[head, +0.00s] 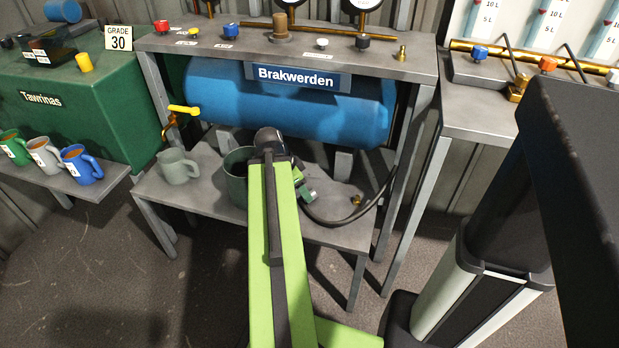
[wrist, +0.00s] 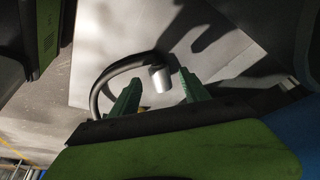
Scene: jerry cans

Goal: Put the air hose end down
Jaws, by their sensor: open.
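The black air hose (head: 350,219) curves over the grey lower shelf (head: 335,236) in the head view. In the wrist view the hose (wrist: 107,76) arcs in from the left and ends in a silver hose end (wrist: 160,79). My gripper (wrist: 159,76) is open, with one green finger on each side of the hose end and gaps showing. In the head view my gripper (head: 305,190) is low over the shelf, partly behind my arm, and the hose end is hidden there. I cannot tell whether the hose end touches the shelf.
A grey-green mug (head: 178,166) and a dark green container (head: 236,178) stand on the shelf left of my arm. A small brass fitting (head: 356,200) is on the right. The blue tank (head: 290,108) hangs above. Several mugs stand at far left.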

